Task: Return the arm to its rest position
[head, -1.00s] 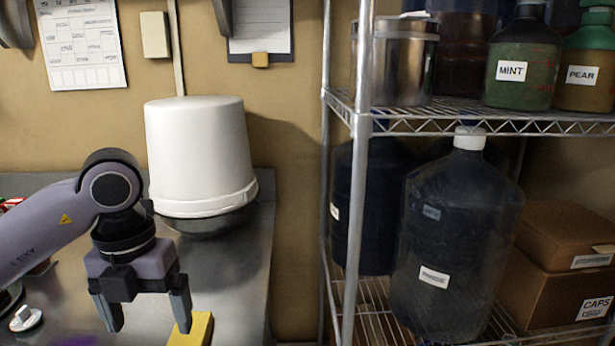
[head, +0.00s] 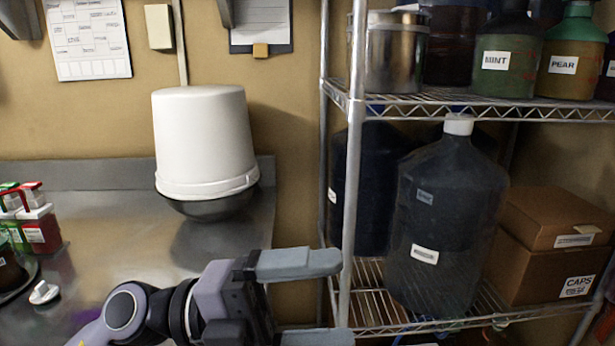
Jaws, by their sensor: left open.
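My left arm comes in from the bottom left. Its gripper (head: 322,300) is at the bottom centre of the head view, turned sideways with its fingers pointing right. The two grey fingers are wide apart, with nothing between them. The fingertips show in front of the lower part of the wire shelf's near post. My right gripper is not in view.
The wire shelf (head: 350,190) holds a large dark jug (head: 445,220), boxes (head: 545,240) and labelled bottles. Small red and green packs (head: 35,225) stand at left.

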